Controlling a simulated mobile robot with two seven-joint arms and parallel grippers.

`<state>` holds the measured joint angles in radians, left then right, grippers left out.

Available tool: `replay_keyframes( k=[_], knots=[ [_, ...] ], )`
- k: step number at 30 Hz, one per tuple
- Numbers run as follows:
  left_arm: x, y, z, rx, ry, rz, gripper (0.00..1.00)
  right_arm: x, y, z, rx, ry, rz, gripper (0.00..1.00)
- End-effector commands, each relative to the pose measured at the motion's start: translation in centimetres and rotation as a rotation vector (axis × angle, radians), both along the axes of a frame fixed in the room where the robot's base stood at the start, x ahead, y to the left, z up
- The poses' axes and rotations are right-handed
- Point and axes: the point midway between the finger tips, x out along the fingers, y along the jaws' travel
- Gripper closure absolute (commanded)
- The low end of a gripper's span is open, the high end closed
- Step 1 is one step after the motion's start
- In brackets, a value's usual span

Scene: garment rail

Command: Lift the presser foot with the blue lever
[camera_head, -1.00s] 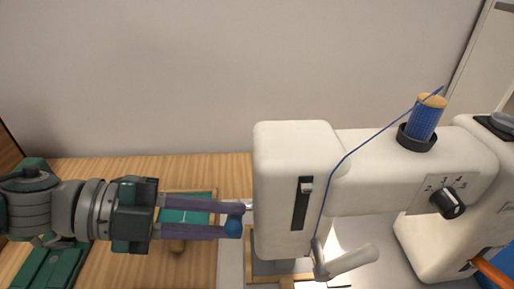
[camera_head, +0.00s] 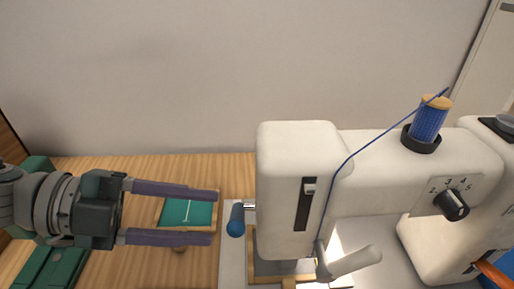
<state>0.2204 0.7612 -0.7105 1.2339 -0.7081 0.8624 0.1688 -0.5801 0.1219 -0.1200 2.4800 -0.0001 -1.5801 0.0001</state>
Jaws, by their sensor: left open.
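The blue lever (camera_head: 236,220) sticks out at the left side of the white sewing machine (camera_head: 296,160), with a short metal stem behind its blue grip. My left gripper (camera_head: 214,217) comes in from the left, its two purple fingers spread wide. The fingertips end just left of the blue lever, apart from it, with nothing between them. The presser foot is hidden behind the machine head or too small to make out. My right gripper is not in view.
A green panel in a wooden frame (camera_head: 160,217) lies on the wooden table beneath the fingers. Green folded pieces (camera_head: 48,268) lie at lower left. A blue thread spool (camera_head: 428,122) and a dial (camera_head: 452,205) are on the machine. A wall stands behind.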

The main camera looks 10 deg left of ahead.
Motion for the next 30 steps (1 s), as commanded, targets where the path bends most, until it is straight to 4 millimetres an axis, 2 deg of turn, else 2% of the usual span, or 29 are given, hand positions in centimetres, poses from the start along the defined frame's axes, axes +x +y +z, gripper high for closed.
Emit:
replay_keyframes(
  k=[3,10,26,30],
  knots=[
    [-1.0,2.3,0.6,0.004,0.003,0.001,0.45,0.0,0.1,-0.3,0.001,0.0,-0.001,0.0],
    [-2.0,4.8,1.6,0.001,0.0,0.001,0.45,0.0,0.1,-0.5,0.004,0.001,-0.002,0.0],
    [-2.1,5.1,1.9,-0.002,-0.001,0.002,0.45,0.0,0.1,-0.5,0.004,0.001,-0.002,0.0],
    [-1.0,3.7,2.6,-0.032,-0.019,0.073,0.45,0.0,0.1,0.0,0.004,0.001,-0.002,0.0]
  ],
)
